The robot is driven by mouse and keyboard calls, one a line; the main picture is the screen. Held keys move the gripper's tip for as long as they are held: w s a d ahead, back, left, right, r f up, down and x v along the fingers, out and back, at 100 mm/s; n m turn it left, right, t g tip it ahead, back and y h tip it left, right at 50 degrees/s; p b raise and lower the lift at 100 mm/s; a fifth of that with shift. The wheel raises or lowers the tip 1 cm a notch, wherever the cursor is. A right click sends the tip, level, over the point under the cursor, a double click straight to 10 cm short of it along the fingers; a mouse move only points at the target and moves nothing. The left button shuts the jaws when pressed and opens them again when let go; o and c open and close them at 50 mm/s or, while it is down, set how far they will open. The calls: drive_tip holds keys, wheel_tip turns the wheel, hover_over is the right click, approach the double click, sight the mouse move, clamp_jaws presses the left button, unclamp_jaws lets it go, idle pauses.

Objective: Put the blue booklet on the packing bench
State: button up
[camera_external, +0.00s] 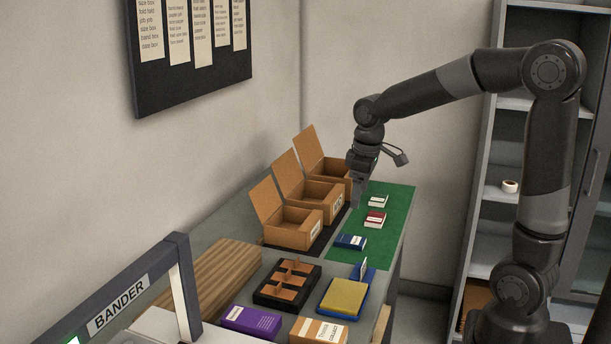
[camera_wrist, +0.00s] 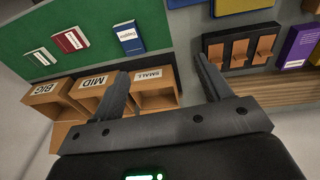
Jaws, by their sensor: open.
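The blue booklet (camera_external: 350,242) lies flat on a green mat (camera_external: 397,209) on a grey bench (camera_external: 236,220). It also shows at the top of the wrist view (camera_wrist: 129,38), with a white label on its cover. A red booklet (camera_external: 375,219) and a whitish-green booklet (camera_external: 378,201) lie farther along the mat. My gripper (camera_external: 357,203) is open and empty above the bench, by the inner edge of the mat. In the wrist view its two fingers (camera_wrist: 160,70) are apart, with the blue booklet beyond them. No separate packing bench can be told apart.
Three open cardboard boxes (camera_external: 292,230), labelled BIG, MID and SMALL, stand beside the mat, close to my gripper. A black tray with brown dividers (camera_external: 287,283), a yellow-and-blue stack (camera_external: 343,297), a purple box (camera_external: 250,321) and a frame marked BANDER (camera_external: 120,303) stand nearer.

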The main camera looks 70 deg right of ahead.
drive_tip(key=s+a+r+t, duration=0.2)
drive_tip(key=s+a, duration=0.6)
drive_tip(key=s+a+r+t, duration=0.2)
drive_tip(key=s+a, duration=0.6)
drive_tip(key=shift+r+y, duration=0.35)
drive_tip(key=shift+y, duration=0.05)
idle(0.3)
